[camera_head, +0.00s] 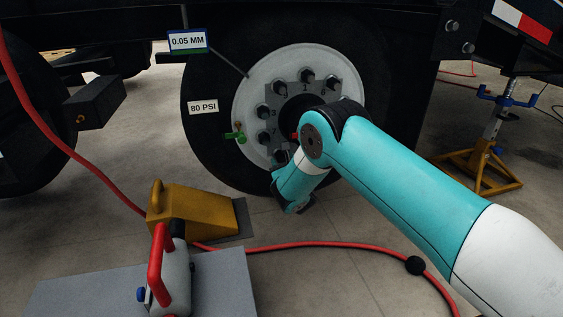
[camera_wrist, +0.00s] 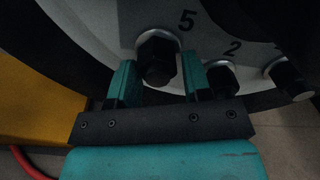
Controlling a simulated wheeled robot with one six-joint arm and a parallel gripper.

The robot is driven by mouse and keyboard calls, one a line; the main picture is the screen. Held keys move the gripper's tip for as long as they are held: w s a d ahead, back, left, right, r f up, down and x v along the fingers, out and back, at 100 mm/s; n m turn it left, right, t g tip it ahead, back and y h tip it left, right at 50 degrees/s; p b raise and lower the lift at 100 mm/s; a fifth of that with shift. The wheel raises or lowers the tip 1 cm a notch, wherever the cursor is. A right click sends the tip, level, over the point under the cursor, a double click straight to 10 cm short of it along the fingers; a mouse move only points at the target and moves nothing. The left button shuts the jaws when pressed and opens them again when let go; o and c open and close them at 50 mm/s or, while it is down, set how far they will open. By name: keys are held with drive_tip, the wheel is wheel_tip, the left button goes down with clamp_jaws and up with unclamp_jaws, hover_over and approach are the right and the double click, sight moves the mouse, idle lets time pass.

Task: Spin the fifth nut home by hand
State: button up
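The nut by the number 5 (camera_wrist: 157,52) is a dark hex nut on the light wheel plate in the wrist view. My gripper (camera_wrist: 160,72) has one teal finger on each side of it. A narrow gap seems to show between the nut and each finger, so the fingers look open around it. In the head view my arm bends down in front of the wheel (camera_head: 248,90), and my fingers are hard to make out there. How far the nut is threaded on cannot be told.
Nut 2 (camera_wrist: 221,79) sits close to my right finger. A green valve part (camera_head: 236,134) is on the rim's left. A yellow chock (camera_head: 190,212), red hose (camera_head: 320,244), grey board (camera_head: 80,297) with a red-handled tool (camera_head: 165,265), and yellow jack stand (camera_head: 478,160) are around.

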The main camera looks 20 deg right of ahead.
drive_tip(key=c, duration=0.6)
drive_tip(key=shift+o, duration=0.2)
drive_tip(key=shift+m, duration=0.3)
